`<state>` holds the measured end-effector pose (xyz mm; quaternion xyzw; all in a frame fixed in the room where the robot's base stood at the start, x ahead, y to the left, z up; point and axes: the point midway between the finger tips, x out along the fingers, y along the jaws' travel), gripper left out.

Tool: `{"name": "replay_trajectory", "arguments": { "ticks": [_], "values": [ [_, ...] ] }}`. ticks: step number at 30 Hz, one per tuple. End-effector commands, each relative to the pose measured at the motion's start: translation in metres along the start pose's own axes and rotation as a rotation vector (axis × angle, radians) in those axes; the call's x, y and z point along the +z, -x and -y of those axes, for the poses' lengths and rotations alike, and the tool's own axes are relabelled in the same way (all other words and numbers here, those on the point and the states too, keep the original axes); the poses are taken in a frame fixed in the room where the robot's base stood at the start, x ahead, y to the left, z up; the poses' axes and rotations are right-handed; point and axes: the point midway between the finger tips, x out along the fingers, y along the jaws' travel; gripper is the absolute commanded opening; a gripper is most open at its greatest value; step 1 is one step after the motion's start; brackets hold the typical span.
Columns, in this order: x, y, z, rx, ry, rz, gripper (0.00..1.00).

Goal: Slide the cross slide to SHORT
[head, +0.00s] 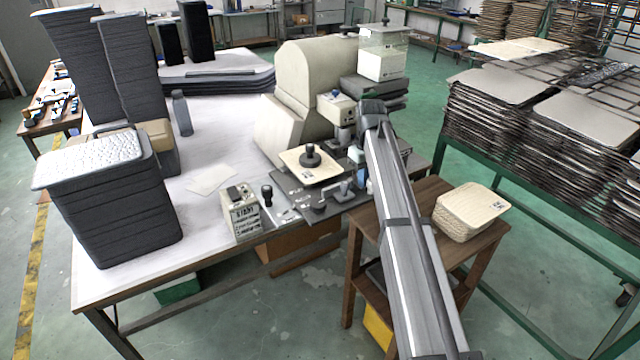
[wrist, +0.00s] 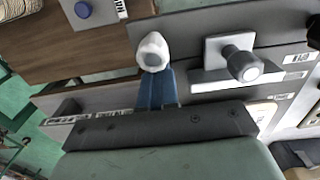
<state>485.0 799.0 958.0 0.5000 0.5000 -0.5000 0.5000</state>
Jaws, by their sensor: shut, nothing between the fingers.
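What looks like the cross slide is a pale plate with a round grey knob (wrist: 243,66) on a light rail in the wrist view. A grey handle on the panel in the head view (head: 345,190) may be the same part. Its labels are too small to read. My gripper (wrist: 154,52) is shut and empty, its blue fingers with pale tips together, to the left of the knob and apart from it in the wrist view. In the head view my gripper (head: 361,182) points down at the panel's right side, partly hidden by my arm.
A cream plate with a black knob (head: 310,158) sits behind the panel's front controls. A small labelled box (head: 240,214) and a black-knobbed lever (head: 267,194) stand to the left.

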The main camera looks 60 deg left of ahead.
Motion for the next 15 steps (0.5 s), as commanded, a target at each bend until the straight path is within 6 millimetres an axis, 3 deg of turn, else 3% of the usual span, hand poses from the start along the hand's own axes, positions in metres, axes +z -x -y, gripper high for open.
{"name": "replay_trajectory", "arguments": {
  "ticks": [15],
  "values": [
    [0.016, 0.000, 0.000, 0.000, 0.000, 0.002, 0.00]
  ]
}}
